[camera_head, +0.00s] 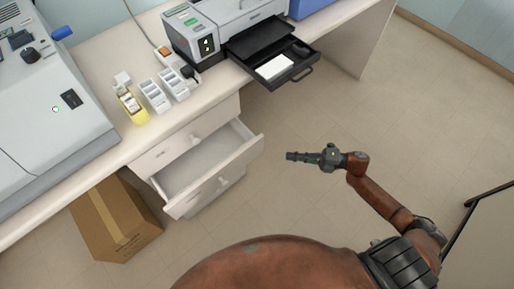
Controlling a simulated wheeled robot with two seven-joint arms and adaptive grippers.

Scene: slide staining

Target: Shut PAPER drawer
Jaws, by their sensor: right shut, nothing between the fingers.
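A black tray drawer (292,79) with a handle at its front is pulled out of the printer and juts past the desk edge. A white sheet of paper (275,67) lies in it. Below the desk, a pale cabinet drawer (223,182) also stands open and looks empty. No PAPER label is readable on either. My right gripper (288,156) is shut and empty. In the picture it is right of the open cabinet drawer and below the black tray, apart from both. My left gripper is not in view.
The grey printer (190,32) stands on the white desk (127,146). White racks (154,94) and a yellow holder (131,107) stand near the desk edge. A cardboard box (115,222) is on the floor left of the open cabinet drawer. The floor (330,110) around my right gripper is clear.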

